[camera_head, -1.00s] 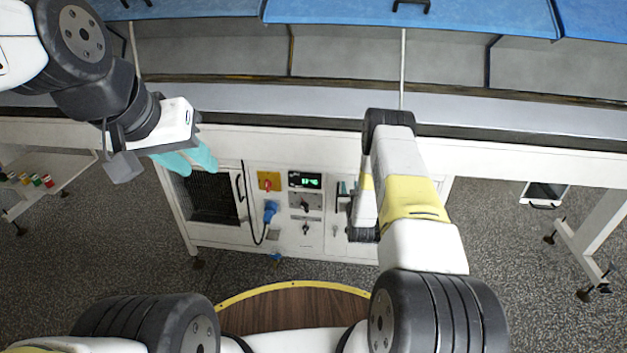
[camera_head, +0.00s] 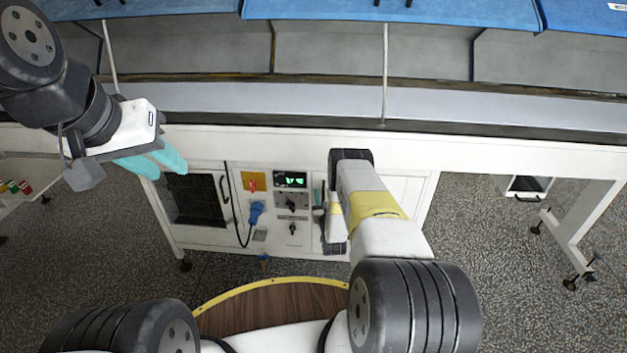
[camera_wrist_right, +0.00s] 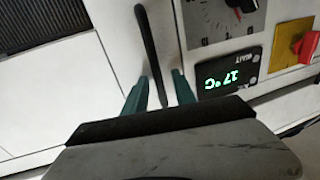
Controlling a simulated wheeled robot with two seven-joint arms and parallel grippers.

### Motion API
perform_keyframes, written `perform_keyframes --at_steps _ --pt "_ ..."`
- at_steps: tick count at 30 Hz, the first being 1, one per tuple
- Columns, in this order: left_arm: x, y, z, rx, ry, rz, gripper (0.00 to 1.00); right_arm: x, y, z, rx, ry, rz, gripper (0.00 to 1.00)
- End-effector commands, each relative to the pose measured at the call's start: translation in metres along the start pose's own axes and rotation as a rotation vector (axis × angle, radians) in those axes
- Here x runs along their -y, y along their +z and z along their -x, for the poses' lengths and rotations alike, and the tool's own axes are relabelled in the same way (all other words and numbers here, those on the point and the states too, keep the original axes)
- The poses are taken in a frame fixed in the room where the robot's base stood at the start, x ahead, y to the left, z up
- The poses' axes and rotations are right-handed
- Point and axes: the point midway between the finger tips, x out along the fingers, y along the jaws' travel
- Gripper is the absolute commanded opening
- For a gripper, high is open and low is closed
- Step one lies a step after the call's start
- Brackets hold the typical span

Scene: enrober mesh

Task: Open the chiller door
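The chiller door (camera_head: 404,190) is a white panel at the right end of the machine cabinet, looking closed, and my right arm covers much of it in the head view. In the right wrist view, the white door (camera_wrist_right: 60,100) carries a dark bar handle (camera_wrist_right: 149,45). My right gripper (camera_wrist_right: 160,80) has its two teal fingers on either side of the handle's lower end in that view. Gaps show beside the bar, so the fingers look open around it. My left gripper (camera_head: 160,162) hangs in front of the left part of the cabinet, its teal fingers apart and empty.
A control panel with a green display (camera_head: 290,180), a yellow-red switch (camera_head: 254,181) and a blue plug (camera_head: 256,210) lies left of the door. A mesh-fronted door (camera_head: 196,199) is further left. A long conveyor bed (camera_head: 280,101) runs above.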

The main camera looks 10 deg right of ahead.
Motion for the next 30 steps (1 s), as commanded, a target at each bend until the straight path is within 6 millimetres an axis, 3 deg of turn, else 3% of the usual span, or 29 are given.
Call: perform_keyframes --at_steps 8,13,14,30 --pt "0.0 0.0 0.0 0.0 0.0 0.0 0.33 0.0001 0.0003 -0.0024 0.001 0.0 0.0 0.33" --pt "0.0 0.0 0.0 0.0 0.0 0.0 0.33 0.0001 0.0003 -0.0022 0.001 0.0 0.0 0.01" --pt "0.0 0.0 0.0 0.0 0.0 0.0 0.33 0.0 0.0003 -0.0022 0.001 0.0 0.0 0.0" --pt "0.0 0.0 0.0 0.0 0.0 0.0 0.33 -0.0001 0.0002 -0.0021 0.001 0.0 0.0 0.0"
